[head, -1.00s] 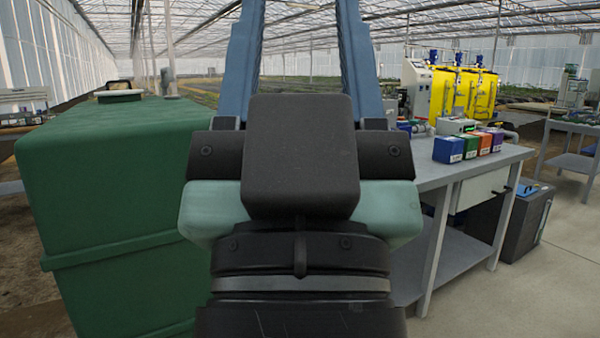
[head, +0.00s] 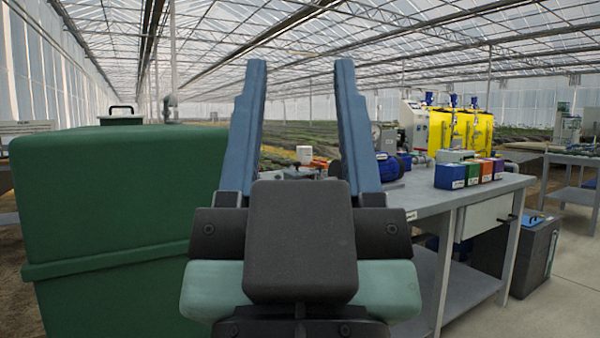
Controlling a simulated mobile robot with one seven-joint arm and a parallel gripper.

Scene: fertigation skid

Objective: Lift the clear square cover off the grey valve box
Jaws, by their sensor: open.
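My gripper (head: 299,68) is in the middle of the head view, with two blue fingers pointing up in the picture and spread wide apart. It is open, with nothing held between the fingers. I cannot make out the clear square cover or the grey valve box. Small items, among them a white one (head: 304,154), show between the fingers in the background. My gripper's dark body and the fingers hide part of the workbench behind them.
A large green tank (head: 120,230) stands close on the left. A grey workbench (head: 430,198) is on the right, bearing a blue motor (head: 390,168) and several coloured boxes (head: 450,176). Yellow tanks (head: 475,132) stand behind. A dark cabinet (head: 530,255) is on the floor.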

